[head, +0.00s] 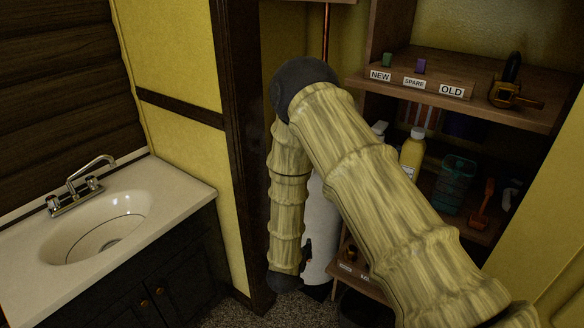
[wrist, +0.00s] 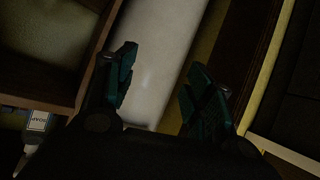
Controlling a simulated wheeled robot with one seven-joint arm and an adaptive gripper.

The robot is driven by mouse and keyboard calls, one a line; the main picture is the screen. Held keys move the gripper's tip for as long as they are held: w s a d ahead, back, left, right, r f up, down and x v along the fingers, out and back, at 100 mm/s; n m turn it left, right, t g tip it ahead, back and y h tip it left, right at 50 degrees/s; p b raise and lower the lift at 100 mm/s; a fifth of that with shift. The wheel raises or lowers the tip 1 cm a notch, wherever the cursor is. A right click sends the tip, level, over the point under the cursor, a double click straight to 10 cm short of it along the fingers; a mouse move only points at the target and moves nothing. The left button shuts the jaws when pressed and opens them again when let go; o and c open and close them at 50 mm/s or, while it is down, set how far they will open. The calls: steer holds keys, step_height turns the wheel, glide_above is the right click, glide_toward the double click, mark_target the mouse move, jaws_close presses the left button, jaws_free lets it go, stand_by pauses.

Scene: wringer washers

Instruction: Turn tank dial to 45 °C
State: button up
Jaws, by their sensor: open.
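A white upright tank (head: 320,235) stands in the corner, mostly hidden behind my arm in the head view. A small dark part (head: 308,249) shows at its lower left edge; I cannot tell if it is the dial. In the wrist view the tank's pale smooth side (wrist: 155,55) runs tilted between and beyond the fingers. No dial marks or temperature numbers can be read in either view. My gripper (wrist: 162,70) is open and empty, its two dark teal fingers apart in front of the tank. In the head view the gripper cannot be made out.
A wooden shelf (head: 440,102) with labels NEW, SPARE and OLD stands right of the tank. Below it are a yellow bottle (head: 412,152) and a teal basket (head: 455,185). A dark post (head: 240,150) and a sink counter (head: 185,200) are left. A soap bottle (wrist: 38,122) shows lower left.

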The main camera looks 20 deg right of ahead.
steer(key=w+a+r+m+h+b, duration=0.1)
steer(key=w+r+m+h, duration=0.3)
steer(key=w+r, duration=0.5)
steer(key=w+a+r+m+h+b, duration=0.2)
steer(key=w+r+m+h, duration=0.3)
steer(key=r, duration=0.7)
steer(key=w+d+n+p, duration=0.1)
steer(key=w+d+p, duration=0.1)
steer(key=w+d, duration=0.5)
steer(key=shift+d+f+n+t+y, duration=0.15)
steer(key=shift+d+n+t+y, duration=0.15)
steer(key=shift+d, duration=0.2)
steer(key=c, duration=1)
